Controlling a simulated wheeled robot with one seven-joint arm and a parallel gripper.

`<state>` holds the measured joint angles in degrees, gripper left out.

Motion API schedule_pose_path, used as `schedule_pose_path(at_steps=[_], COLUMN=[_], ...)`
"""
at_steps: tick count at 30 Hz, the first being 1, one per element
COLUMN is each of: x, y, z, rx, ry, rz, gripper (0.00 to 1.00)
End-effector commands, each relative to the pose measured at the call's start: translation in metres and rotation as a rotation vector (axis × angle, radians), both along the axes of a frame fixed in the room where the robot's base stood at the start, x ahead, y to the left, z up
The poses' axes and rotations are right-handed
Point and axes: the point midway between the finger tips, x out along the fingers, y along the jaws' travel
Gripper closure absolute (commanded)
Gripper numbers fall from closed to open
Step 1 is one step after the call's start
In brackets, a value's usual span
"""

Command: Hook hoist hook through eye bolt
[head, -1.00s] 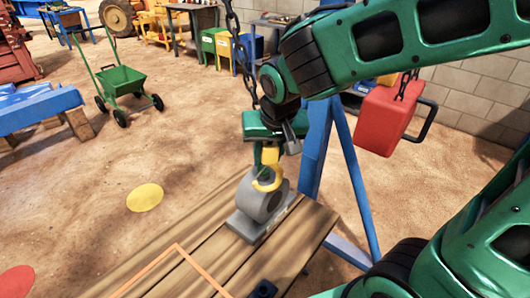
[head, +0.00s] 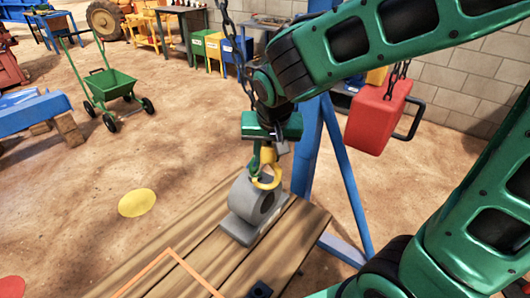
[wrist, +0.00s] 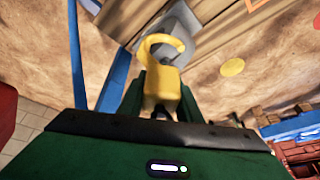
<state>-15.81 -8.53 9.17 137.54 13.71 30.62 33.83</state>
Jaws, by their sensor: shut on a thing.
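The yellow hoist hook (head: 267,180) is held point-down in my gripper (head: 265,152), whose green fingers are shut on its upper part. The hook's curve overlaps the top of a grey block with a round bore (head: 245,203) on the wooden bench. I cannot tell whether they touch.
A dark chain (head: 228,38) hangs behind my arm. A green cart (head: 110,84) stands on open dirt floor at left.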

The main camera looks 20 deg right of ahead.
Motion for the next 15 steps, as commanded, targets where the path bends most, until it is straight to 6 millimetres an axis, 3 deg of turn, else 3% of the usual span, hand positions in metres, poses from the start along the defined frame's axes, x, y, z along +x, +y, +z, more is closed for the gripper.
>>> schedule_pose_path(at_steps=[15], x=[0.010], y=[-0.015], z=[-0.007], rx=[0.000], ry=[-0.002], rz=[-0.085], gripper=[1.00])
